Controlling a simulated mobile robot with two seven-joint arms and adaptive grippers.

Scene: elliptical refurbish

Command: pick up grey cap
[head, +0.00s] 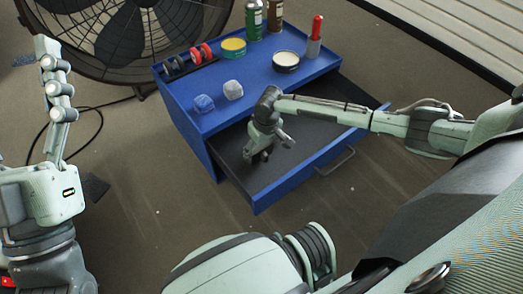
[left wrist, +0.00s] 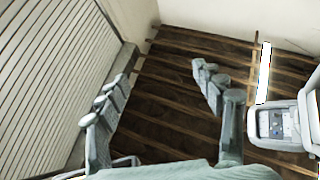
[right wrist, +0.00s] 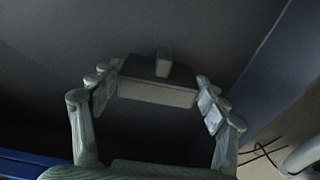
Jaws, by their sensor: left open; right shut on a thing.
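My right gripper (head: 268,150) reaches down into the open drawer (head: 225,142) of the blue cabinet (head: 175,100). In the right wrist view its fingers (right wrist: 157,88) are shut on a dark grey, block-shaped thing with a small knob, which I take to be the grey cap (right wrist: 157,95). In the head view the cap is hidden by the gripper. I cannot tell whether it touches the drawer floor. My left gripper (left wrist: 165,92) is open and empty, away from the cabinet; in the head view it points up at the left edge (head: 55,90).
A handle (head: 336,162) sticks out in front. A large fan (head: 120,40) stands behind.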

